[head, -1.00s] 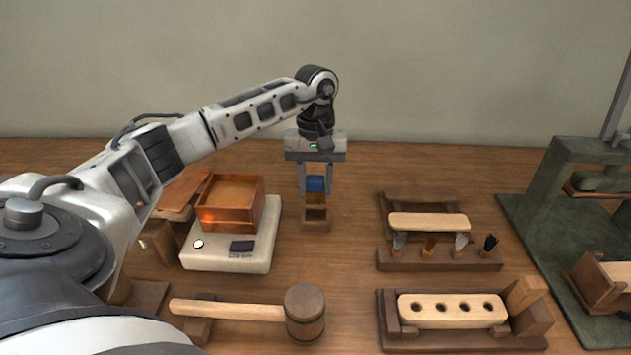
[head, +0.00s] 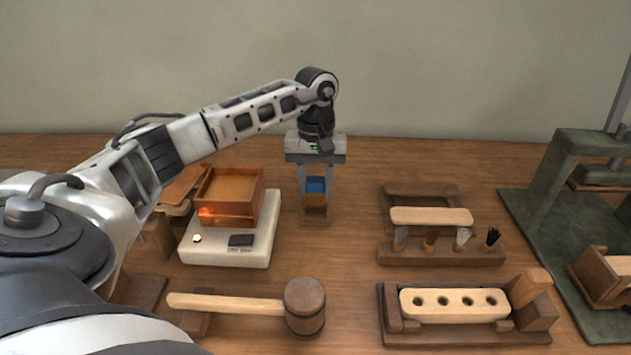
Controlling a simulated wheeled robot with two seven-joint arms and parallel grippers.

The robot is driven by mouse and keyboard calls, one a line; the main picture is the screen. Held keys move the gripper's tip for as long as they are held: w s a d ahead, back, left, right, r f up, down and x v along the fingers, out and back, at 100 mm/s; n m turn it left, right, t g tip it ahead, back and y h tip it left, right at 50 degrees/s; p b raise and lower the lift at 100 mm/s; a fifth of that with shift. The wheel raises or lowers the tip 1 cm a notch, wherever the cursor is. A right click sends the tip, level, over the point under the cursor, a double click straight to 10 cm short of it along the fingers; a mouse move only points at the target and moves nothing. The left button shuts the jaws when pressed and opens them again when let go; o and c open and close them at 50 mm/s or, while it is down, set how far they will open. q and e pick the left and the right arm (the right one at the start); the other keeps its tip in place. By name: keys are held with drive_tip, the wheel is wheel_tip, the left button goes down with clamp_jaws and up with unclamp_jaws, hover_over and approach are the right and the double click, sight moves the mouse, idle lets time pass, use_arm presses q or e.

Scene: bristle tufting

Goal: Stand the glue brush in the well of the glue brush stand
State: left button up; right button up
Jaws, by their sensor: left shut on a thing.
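My left gripper (head: 316,193) points straight down and is shut on the glue brush (head: 316,186), whose blue part shows between the fingers with an amber-brown part below it. The brush looks upright. The glue brush stand (head: 316,221) is a small wooden block on the table directly below the gripper. The fingertips and the brush's lower end overlap the stand's top in the head view. The well is hidden, and I cannot tell how far the brush is inside it. My right gripper is out of view.
A copper glue pot (head: 228,212) sits on a pale warmer (head: 259,249) left of the stand. A mallet (head: 305,306) lies in front. A rack of bristle tufts (head: 440,255), a drilled brush block (head: 455,304) and a green press (head: 540,205) stand right. Bare table lies around the stand.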

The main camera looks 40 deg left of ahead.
sight(315, 204)
use_arm(q)
drive_tip(key=shift+f+b, duration=1.1)
drive_tip(key=shift+f, duration=0.55)
drive_tip(key=shift+f, duration=0.1)
drive_tip(key=shift+f, duration=0.2)
drive_tip(key=o, duration=1.3)
drive_tip(key=shift+o, duration=0.2)
